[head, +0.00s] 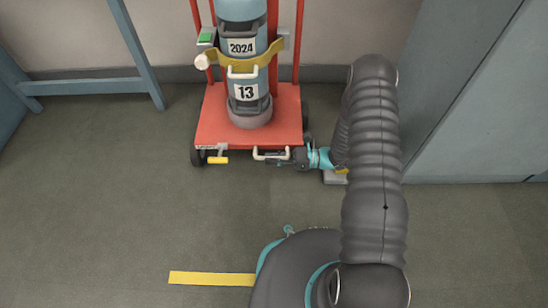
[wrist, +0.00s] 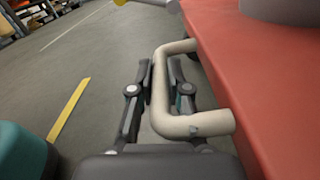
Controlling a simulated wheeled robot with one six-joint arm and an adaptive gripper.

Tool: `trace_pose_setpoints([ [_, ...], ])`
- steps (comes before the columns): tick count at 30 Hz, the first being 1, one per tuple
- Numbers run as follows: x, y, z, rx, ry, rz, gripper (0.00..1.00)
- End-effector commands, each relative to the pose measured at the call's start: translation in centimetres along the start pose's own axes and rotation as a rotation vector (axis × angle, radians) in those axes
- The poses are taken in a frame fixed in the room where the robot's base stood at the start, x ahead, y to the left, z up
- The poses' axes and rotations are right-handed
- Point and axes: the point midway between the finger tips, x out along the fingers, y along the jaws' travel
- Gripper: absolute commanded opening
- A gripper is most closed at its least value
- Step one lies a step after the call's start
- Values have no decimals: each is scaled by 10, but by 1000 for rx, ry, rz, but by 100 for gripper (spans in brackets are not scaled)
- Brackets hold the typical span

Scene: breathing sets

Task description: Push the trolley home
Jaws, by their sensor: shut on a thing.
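The red trolley (head: 210,128) stands close to the back wall on dark wheels. It carries an upright blue-grey cylinder (head: 244,75) marked 2024 and 13, held by a yellow strap (head: 243,62). A cream handle (head: 259,155) sticks out from the trolley's front edge; it also shows large in the wrist view (wrist: 205,126). My gripper (head: 279,157) comes in from the right and is shut on this handle. In the wrist view its fingers (wrist: 160,77) lie on both sides of the bar. A yellow-tipped lever (head: 217,160) hangs at the front left of the trolley.
A yellow floor line (head: 212,279) lies in front of the trolley. A blue frame (head: 140,55) stands at the left, and a grey cabinet (head: 470,110) at the right. The floor left and front is clear. Shelves (wrist: 30,20) show far off in the wrist view.

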Motion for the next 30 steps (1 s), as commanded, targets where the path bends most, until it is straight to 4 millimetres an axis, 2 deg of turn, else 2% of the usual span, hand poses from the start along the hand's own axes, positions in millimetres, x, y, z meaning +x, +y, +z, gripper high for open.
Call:
trace_pose_setpoints([
  [17,-2,-3,2,-5,-2,-9,0],
  [18,-2,-4,2,-6,-2,-9,26],
  [20,-3,-4,1,-5,-2,-10,41],
  [30,-8,-3,1,-1,-4,-16,41],
])
